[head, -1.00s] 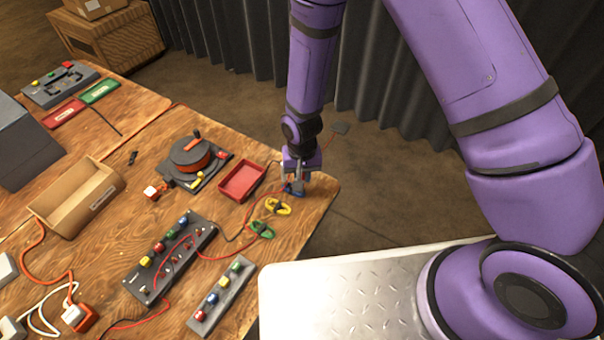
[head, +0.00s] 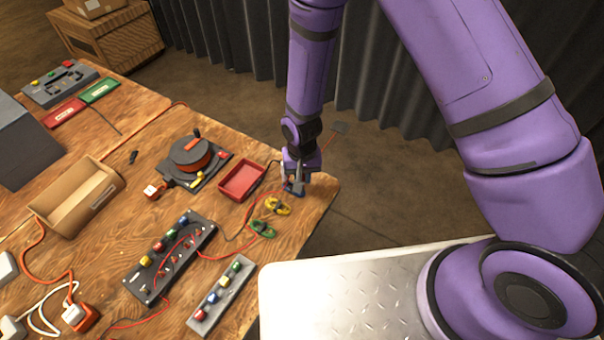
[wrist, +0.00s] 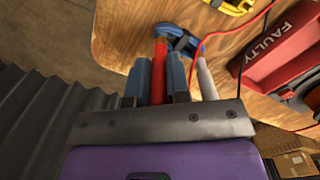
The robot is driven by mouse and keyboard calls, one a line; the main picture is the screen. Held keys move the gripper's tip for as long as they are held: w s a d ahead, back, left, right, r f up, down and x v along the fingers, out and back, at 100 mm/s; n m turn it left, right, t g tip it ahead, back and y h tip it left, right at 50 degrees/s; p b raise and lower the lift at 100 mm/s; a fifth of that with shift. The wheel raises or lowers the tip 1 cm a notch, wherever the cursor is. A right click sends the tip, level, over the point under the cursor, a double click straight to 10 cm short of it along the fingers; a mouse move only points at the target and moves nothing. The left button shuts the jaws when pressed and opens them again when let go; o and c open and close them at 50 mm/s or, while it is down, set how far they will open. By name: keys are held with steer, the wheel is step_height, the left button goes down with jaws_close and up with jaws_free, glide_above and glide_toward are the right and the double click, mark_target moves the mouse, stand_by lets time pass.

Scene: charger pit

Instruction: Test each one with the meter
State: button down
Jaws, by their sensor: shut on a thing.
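My gripper (head: 293,183) is over the right corner of the wooden table. In the wrist view its fingers (wrist: 158,82) are shut on a red rod-shaped piece, which looks like a probe (wrist: 158,62). The probe's far end is at a blue looped piece (wrist: 183,42) on the table; I cannot tell whether they touch. In the head view the blue piece (head: 294,190) is partly hidden by my gripper. A yellow piece (head: 277,206) and a green piece (head: 262,228) of similar shape lie nearby. I cannot tell for certain which device is the meter.
A red tray (head: 241,180), marked FAULTY in the wrist view (wrist: 280,45), stands left of my gripper. Red leads cross the table.

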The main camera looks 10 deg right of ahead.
steer(key=shift+f, duration=0.6)
stand_by(1.0)
steer(key=c, duration=0.7)
jaws_free()
steer(key=shift+r, duration=3.75)
